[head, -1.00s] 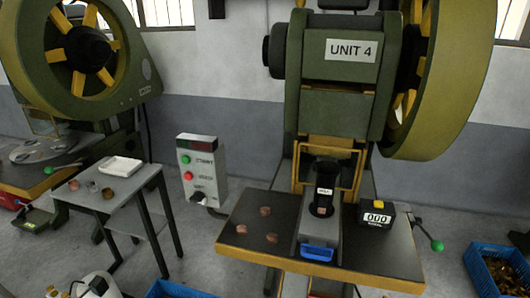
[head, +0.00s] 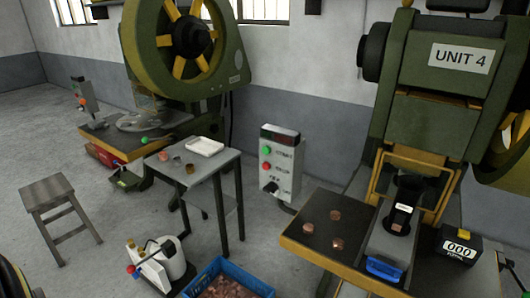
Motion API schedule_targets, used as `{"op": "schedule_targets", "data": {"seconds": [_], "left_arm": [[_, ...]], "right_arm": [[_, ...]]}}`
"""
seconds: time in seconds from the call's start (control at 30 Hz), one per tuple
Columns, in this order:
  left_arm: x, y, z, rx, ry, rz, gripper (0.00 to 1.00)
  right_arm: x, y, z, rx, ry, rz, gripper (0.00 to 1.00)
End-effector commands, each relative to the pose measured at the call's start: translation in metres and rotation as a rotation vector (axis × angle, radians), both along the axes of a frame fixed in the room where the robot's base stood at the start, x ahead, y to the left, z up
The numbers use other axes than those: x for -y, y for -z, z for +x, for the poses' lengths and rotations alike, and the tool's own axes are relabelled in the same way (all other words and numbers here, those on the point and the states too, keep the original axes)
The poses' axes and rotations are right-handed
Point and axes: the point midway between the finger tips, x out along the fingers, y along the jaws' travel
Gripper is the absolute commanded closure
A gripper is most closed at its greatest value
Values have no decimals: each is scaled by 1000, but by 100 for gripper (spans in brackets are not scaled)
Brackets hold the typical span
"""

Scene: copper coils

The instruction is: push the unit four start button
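The unit four press (head: 437,105) stands at the right with a "UNIT 4" sign on its green body. A grey control box (head: 281,168) stands just left of its table, with a dark display on top. A green button (head: 266,151) sits on its face above a red button (head: 266,166), with a black knob below. The labels beside the buttons are too small to read surely. Neither of my grippers shows in the head view.
Copper pieces (head: 337,243) lie on the press table (head: 310,252). A grey side table (head: 202,173), a blue crate (head: 262,287) and a white-and-grey device (head: 160,268) stand left of the press. A stool (head: 50,195) stands far left. Open floor lies between stool and side table.

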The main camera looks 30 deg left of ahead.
Motion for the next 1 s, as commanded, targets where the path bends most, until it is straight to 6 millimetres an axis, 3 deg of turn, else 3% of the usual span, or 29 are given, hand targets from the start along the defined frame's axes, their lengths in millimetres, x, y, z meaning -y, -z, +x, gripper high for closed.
{"op": "schedule_targets", "data": {"seconds": [0.03,0.23,1.0], "left_arm": [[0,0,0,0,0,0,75],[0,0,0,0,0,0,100],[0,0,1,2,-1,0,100]], "right_arm": [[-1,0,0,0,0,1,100],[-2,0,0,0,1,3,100],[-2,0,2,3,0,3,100]]}}
